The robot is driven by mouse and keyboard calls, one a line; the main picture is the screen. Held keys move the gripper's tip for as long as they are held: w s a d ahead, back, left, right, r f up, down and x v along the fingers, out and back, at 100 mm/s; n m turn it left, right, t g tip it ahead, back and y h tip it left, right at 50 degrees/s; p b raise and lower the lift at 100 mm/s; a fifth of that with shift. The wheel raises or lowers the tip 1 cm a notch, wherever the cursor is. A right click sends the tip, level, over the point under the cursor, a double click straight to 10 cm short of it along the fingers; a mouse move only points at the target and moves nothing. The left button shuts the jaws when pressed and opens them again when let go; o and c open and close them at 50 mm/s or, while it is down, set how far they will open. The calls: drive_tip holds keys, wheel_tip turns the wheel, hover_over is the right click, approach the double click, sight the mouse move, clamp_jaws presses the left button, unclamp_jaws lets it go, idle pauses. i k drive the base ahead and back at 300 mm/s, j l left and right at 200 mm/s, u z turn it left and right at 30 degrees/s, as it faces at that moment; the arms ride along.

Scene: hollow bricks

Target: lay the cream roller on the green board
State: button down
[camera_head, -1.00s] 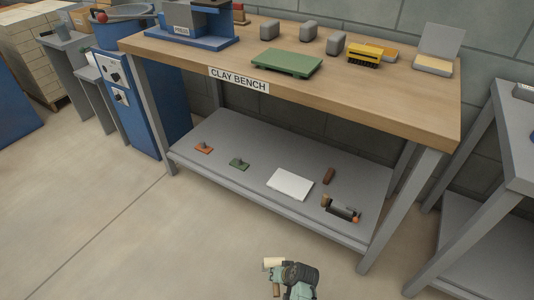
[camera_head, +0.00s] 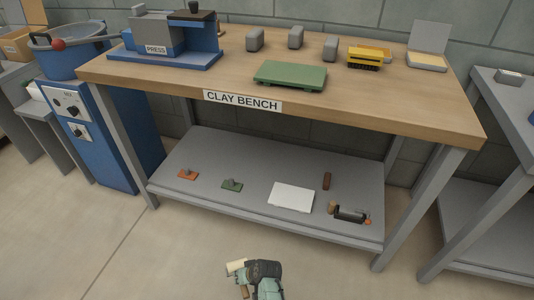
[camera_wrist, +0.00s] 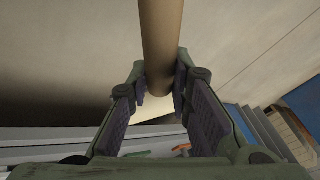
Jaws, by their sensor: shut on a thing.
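The cream roller (camera_wrist: 161,40) is held between the fingers of my gripper (camera_wrist: 160,90) in the wrist view. In the head view the roller (camera_head: 236,267) shows as a short pale cylinder at the end of my gripper (camera_head: 246,277), low in front of the bench and over the floor. My gripper is shut on the roller. The green board (camera_head: 290,75) lies flat on the bench top near its front edge, with nothing on it. My gripper is well below and apart from the board.
The lower shelf (camera_head: 250,165) holds a white sheet (camera_head: 291,196) and small tools. A blue machine (camera_head: 100,120) stands at left, another table (camera_head: 505,130) at right.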

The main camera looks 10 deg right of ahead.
sight(299, 72)
drive_tip(key=i+j, duration=0.15)
drive_tip(key=j, duration=0.2)
drive_tip(key=i+j, duration=0.15)
drive_tip(key=j, duration=0.2)
drive_tip(key=i+j, duration=0.15)
drive_tip(key=j, duration=0.2)
drive_tip(key=i+j+u, duration=0.1)
drive_tip(key=j, duration=0.25)
drive_tip(key=i+j, duration=0.05)
